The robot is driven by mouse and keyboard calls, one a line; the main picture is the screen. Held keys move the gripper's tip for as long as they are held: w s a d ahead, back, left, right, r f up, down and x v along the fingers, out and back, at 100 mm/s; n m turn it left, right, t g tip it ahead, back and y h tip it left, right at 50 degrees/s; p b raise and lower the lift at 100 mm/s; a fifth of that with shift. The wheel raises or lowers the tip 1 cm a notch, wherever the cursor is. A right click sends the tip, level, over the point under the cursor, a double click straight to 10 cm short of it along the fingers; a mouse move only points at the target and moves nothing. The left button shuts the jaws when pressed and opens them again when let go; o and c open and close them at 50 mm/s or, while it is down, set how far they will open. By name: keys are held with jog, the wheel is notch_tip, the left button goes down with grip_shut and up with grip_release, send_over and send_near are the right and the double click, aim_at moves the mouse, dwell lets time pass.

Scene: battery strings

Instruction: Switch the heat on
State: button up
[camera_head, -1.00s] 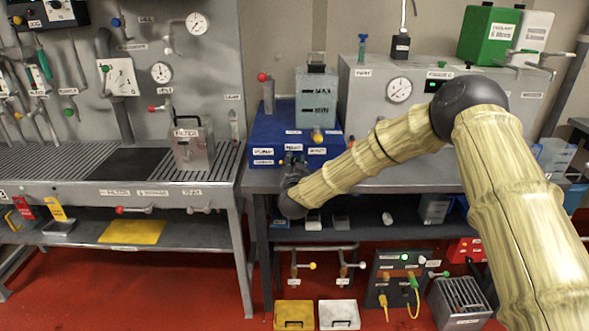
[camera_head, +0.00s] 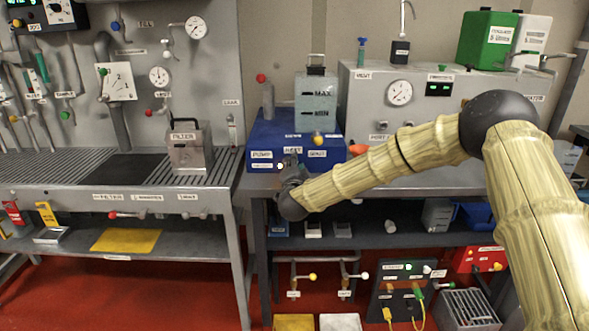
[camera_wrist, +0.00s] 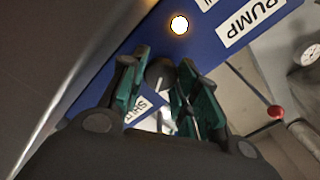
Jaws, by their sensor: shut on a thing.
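The blue control box (camera_head: 330,150) stands on the bench and carries labels reading PUMP, HEAT and SENSO. My gripper (camera_head: 290,172) is at its front face, below the HEAT label (camera_head: 292,150). In the wrist view, my gripper's green-padded fingers (camera_wrist: 163,88) are closed around a dark round knob (camera_wrist: 160,72) with a pale pointer line. A lit lamp (camera_wrist: 180,25) glows beside the PUMP label (camera_wrist: 250,20). A label partly hidden by the fingers starts with SHI. The front panel behind my gripper is hidden in the head view.
A large grey unit with a gauge (camera_head: 399,93) is to the right. A filter bench (camera_head: 120,172) is on the left. A red-tipped lever (camera_wrist: 276,112) shows in the wrist view.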

dwell(0.4)
jog(key=o, duration=1)
jog(key=shift+d, duration=0.1)
jog(key=s, duration=1.2)
